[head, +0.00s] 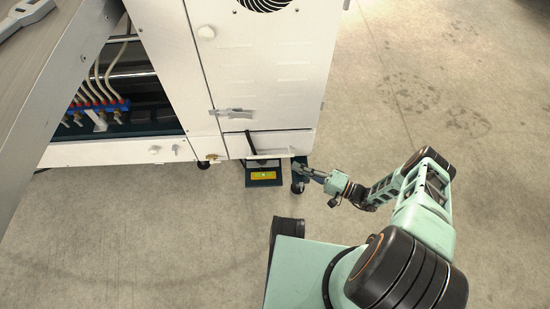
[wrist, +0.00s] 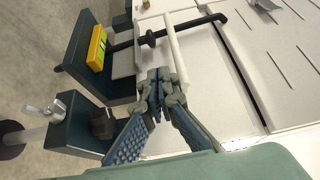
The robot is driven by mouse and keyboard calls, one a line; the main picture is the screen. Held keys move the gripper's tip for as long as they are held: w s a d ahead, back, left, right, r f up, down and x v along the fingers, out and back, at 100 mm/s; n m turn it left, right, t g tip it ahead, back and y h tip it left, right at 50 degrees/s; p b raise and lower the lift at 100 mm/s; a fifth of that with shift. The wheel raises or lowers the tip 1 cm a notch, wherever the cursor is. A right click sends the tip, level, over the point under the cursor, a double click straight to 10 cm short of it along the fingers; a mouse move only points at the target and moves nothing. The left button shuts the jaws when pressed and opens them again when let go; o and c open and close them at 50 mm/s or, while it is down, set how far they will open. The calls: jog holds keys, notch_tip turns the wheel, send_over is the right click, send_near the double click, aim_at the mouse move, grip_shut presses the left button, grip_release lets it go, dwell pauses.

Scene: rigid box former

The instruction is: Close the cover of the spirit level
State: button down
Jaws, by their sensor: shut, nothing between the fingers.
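The spirit level (head: 264,175) is a small yellow bar on a dark base plate at the foot of the white machine. It also shows at the upper left of the wrist view (wrist: 97,47), uncovered on its face. A thin pale strip (head: 268,157), which looks like the cover's edge, stands out above it. In the wrist view this pale strip (wrist: 174,45) runs just beyond my fingertips. My gripper (head: 299,167) is to the right of the level. In the wrist view my gripper (wrist: 160,82) is shut and empty, its tips close to the strip; contact is unclear.
The white machine cabinet (head: 255,70) rises behind the level. A caster foot (head: 298,185) stands near my gripper. A grey table (head: 50,75) is at the left. The concrete floor (head: 130,240) is open in front.

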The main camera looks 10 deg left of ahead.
aim_at(263, 165)
jog(key=shift+a+f, duration=0.15)
jog(key=shift+a, duration=0.2)
jog(key=b+x, duration=0.1)
jog(key=x, duration=0.8)
jog(key=shift+w+a+b, duration=0.15)
jog(key=shift+a+b, duration=0.1)
jog(key=shift+b, duration=0.1)
jog(key=shift+s+d+p, duration=0.1)
jog(key=shift+s+p, duration=0.15)
jog(key=shift+p, duration=0.1)
